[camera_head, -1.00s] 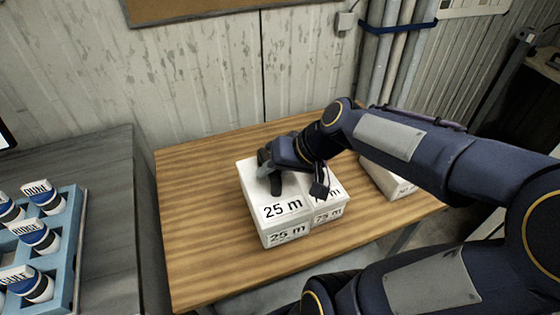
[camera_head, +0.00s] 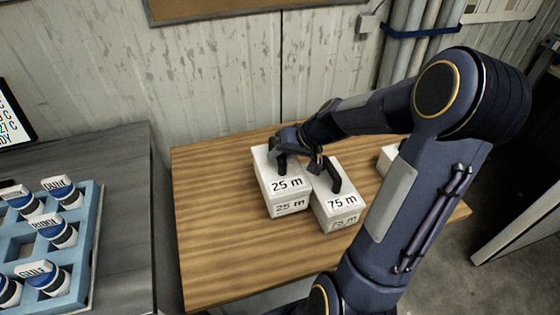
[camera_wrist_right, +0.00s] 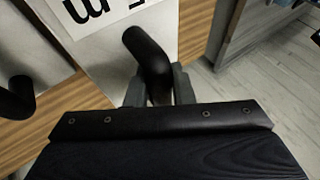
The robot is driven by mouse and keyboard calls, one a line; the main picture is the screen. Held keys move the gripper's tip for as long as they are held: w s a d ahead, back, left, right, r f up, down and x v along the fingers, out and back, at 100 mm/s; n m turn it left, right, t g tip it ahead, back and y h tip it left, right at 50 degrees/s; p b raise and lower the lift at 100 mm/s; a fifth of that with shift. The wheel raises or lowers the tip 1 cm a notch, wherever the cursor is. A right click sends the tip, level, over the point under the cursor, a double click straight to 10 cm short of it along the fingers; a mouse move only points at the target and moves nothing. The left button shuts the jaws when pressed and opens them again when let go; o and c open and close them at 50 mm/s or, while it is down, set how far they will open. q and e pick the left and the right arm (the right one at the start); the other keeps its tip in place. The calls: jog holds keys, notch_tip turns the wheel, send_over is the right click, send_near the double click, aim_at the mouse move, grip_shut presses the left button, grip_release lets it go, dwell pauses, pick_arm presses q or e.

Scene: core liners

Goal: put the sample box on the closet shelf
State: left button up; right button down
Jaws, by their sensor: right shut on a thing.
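Several white sample boxes with black handles are on the wooden table (camera_head: 215,235). The box marked 25 m (camera_head: 287,187) stands upright at the left, close beside the box marked 75 m (camera_head: 338,203). My right gripper (camera_head: 277,153) is over the 25 m box, shut on its black handle. In the right wrist view the handle (camera_wrist_right: 147,52) is between the fingers (camera_wrist_right: 160,90), above a white lid with black print (camera_wrist_right: 150,22). Whether the box touches the table cannot be told. My left gripper is not in view. No closet shelf is clearly in view.
A third white box (camera_head: 388,157) is partly hidden behind my right arm. A grey bench (camera_head: 125,190) with a blue tray (camera_head: 92,235) of small jars stands at the left. The wooden table's left part is bare. A pale panel (camera_head: 525,215) stands at the right.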

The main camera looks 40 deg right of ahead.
jog(key=shift+w+d+f, duration=0.35)
jog(key=shift+w+f, duration=0.3)
jog(key=shift+f, duration=0.15)
jog(key=shift+w+d+f, duration=0.1)
jog(key=shift+f, duration=1.6)
jog(key=shift+f, duration=0.1)
jog(key=c, duration=1.7)
grip_release()
jog(key=shift+f+b, duration=0.1)
jog(key=shift+b, duration=0.25)
jog(key=o, duration=0.4)
jog(key=shift+o, duration=0.2)
